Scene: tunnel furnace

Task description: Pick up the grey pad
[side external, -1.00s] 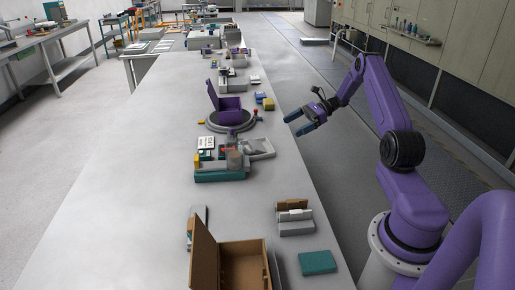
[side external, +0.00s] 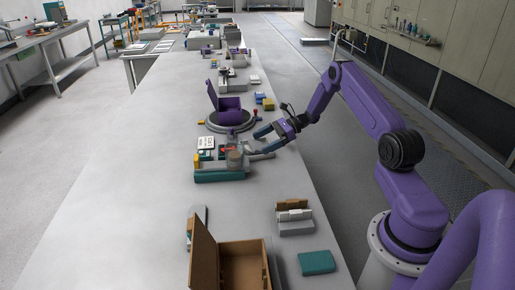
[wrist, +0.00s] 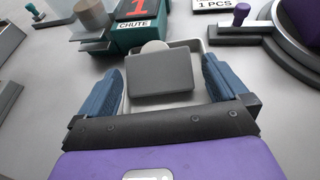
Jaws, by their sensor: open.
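The grey pad (wrist: 160,78) is a dark grey rounded slab in the wrist view. It lies in or over a shallow light-grey tray (wrist: 193,45), whose near end is hidden by my gripper. My gripper (wrist: 162,84) is open, with one blue finger on each side of the pad. I cannot tell how far above it the fingers are. In the side view my gripper (side external: 263,141) is over the right edge of the bench, above the tray (side external: 262,157). The pad cannot be made out there.
A teal block with a red "1" sign and CHUTE label (wrist: 133,24) adjoins the tray's far end. A round turntable (side external: 231,122) with a purple holder stands close by. An open brown box (side external: 243,265) is in the foreground.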

